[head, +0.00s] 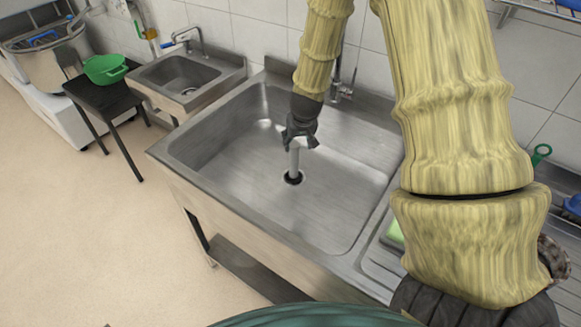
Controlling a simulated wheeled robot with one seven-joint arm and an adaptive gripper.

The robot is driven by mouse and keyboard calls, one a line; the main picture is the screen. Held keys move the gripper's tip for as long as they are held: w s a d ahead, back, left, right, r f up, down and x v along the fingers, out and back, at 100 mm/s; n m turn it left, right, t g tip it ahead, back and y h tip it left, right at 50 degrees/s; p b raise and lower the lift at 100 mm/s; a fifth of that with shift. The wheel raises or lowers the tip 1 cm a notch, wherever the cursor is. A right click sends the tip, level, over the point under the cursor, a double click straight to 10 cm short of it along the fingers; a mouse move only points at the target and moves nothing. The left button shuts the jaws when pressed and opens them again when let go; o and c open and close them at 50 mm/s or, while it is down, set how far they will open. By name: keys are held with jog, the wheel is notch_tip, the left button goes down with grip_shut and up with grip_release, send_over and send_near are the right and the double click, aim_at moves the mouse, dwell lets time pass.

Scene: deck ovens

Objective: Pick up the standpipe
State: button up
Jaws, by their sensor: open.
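The standpipe (294,163) is a short pale grey tube standing upright in the dark drain hole of the large steel sink (235,180). My gripper (300,140) points down into the sink from above, with its dark fingers spread at the standpipe's top end. The fingers are open. They partly hide the top of the pipe, and I cannot tell whether they touch it.
The sink's walls and front rim surround my gripper; a tap (343,85) stands at the back wall. A green sponge (394,234) lies on the drainboard at right. A small hand sink (185,80) and a dark stool with a green bowl (105,68) stand at left.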

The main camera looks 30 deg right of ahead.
aim_at(296, 145)
jog(key=shift+a+f, duration=0.1)
jog(key=shift+f, duration=0.55)
jog(key=shift+w+f+p, duration=0.35)
jog(key=shift+w+f, duration=0.45)
jog(key=shift+f, duration=0.25)
jog(key=shift+w+f, duration=0.1)
jog(key=shift+f, duration=0.15)
jog(key=shift+s, duration=0.2)
jog(key=shift+p+x, duration=0.55)
jog(key=shift+x, duration=0.4)
jog(key=shift+a+p+x, duration=0.15)
jog(key=shift+p+x, duration=0.1)
jog(key=shift+x, duration=0.6)
jog(key=shift+a+p+x, duration=0.1)
jog(key=shift+p+x, duration=0.1)
jog(key=shift+x, duration=0.65)
jog(key=shift+d, duration=0.1)
grip_shut()
